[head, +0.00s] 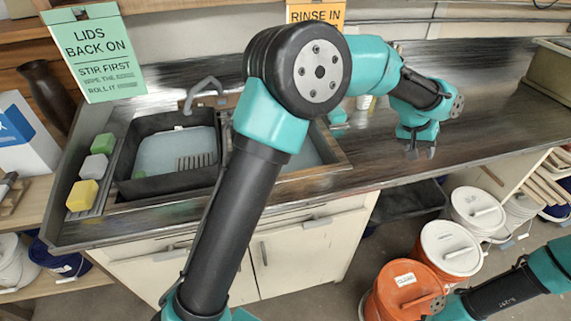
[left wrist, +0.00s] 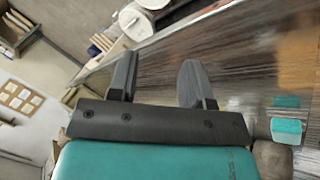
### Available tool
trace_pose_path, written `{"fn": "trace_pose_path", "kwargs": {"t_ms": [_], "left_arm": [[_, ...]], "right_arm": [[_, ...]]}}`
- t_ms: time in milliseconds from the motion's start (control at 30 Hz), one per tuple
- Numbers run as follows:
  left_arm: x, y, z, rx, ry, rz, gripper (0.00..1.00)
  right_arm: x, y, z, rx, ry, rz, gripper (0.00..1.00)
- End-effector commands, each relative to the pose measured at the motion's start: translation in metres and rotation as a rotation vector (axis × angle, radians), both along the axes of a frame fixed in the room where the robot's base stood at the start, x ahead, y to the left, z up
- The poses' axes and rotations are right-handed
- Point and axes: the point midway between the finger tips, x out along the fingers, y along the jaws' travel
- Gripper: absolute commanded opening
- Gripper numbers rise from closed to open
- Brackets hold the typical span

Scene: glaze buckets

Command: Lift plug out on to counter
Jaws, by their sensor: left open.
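I cannot make out a plug in either view. The left sink basin (head: 133,187) is dark-walled with pale grey water and a slatted rack in it. The right basin (head: 325,150) is mostly hidden behind my left arm. My left gripper (head: 420,152) points down over the dark counter (head: 480,110), right of the sink, and is open and empty. Its two spread fingers (left wrist: 158,85) also show in the left wrist view, with streaked counter beyond them. My right arm enters at the lower right, but its fingers do not show.
Green, grey and yellow sponges (head: 82,195) lie left of the sink. A faucet (head: 203,92) stands behind it. A teal object (head: 338,117) sits near the right basin. Lidded buckets (head: 450,246) stand on the floor. The counter's right part is clear.

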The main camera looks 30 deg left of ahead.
Motion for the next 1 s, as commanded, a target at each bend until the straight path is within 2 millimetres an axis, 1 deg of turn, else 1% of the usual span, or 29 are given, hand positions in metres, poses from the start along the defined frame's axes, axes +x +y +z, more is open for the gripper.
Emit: {"fn": "trace_pose_path", "kwargs": {"t_ms": [33,67,167,200,267,300,367,400,500,533,600,700,767,1000], "left_arm": [[0.009,0.024,-0.007,0.051,-0.002,-0.032,0.45],[0.014,0.037,-0.011,0.085,-0.002,-0.058,0.45],[0.03,0.092,-0.024,0.218,0.003,-0.158,0.45],[0.035,0.119,-0.031,0.28,0.013,-0.205,0.45],[0.044,0.163,-0.039,0.377,0.036,-0.278,0.45],[0.048,0.194,-0.044,0.443,0.059,-0.328,0.45],[0.052,0.24,-0.049,0.539,0.102,-0.405,0.45],[0.054,0.269,-0.052,0.596,0.136,-0.452,0.45],[0.054,0.331,-0.055,0.711,0.223,-0.551,0.45],[0.053,0.345,-0.055,0.738,0.246,-0.575,0.45],[0.052,0.37,-0.054,0.782,0.29,-0.618,0.45],[0.05,0.387,-0.054,0.811,0.324,-0.649,0.45],[0.05,0.39,-0.053,0.818,0.33,-0.656,0.45],[0.05,0.389,-0.053,0.816,0.328,-0.655,0.45]], "right_arm": [[0.0,0.0,0.0,0.0,0.0,0.0,0.43],[0.0,0.0,0.0,0.0,0.0,0.0,0.43],[0.0,0.0,0.0,0.0,0.0,0.0,0.43],[0.0,0.0,0.0,0.0,0.0,0.0,0.43],[0.0,0.0,0.0,0.0,0.0,0.0,0.43],[0.0,0.0,0.0,0.0,0.0,0.0,0.43],[0.0,0.0,0.0,0.0,0.0,0.0,0.43],[0.0,0.0,0.0,0.0,0.0,0.0,0.43],[0.0,0.0,0.0,0.0,0.0,0.0,0.43],[0.0,0.0,0.0,0.0,0.0,0.0,0.43],[0.0,0.0,0.0,0.0,0.0,0.0,0.43],[0.0,0.0,0.0,0.0,0.0,0.0,0.43],[0.0,0.0,0.0,0.0,0.0,0.0,0.43],[0.0,0.0,0.0,0.0,0.0,0.0,0.43]]}}
